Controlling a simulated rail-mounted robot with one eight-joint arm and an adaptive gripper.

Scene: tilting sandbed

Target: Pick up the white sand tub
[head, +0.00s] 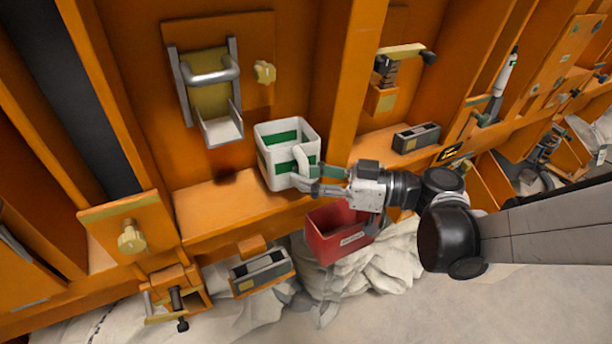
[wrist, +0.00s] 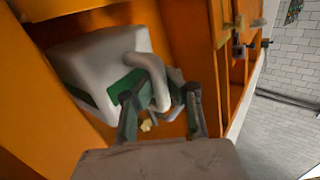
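The white sand tub (head: 268,167) with green panels stands upright on the orange ledge in the head view. A thick white handle (head: 301,160) curves out from its side facing my gripper. My gripper (head: 308,180) reaches in from the right, close beside the handle. In the wrist view the tub (wrist: 95,65) fills the upper left and looks tilted by the camera angle. There the two fingers of my gripper (wrist: 160,98) are spread apart, with the curved handle (wrist: 155,75) at and between their tips. Whether a finger touches the handle is unclear.
A red bin (head: 335,235) hangs below the ledge, under my gripper. A metal latch bracket (head: 212,85) is on the orange wall behind. A grey slotted block (head: 416,138) sits right of the tub. The ledge left of the tub (head: 205,205) is bare.

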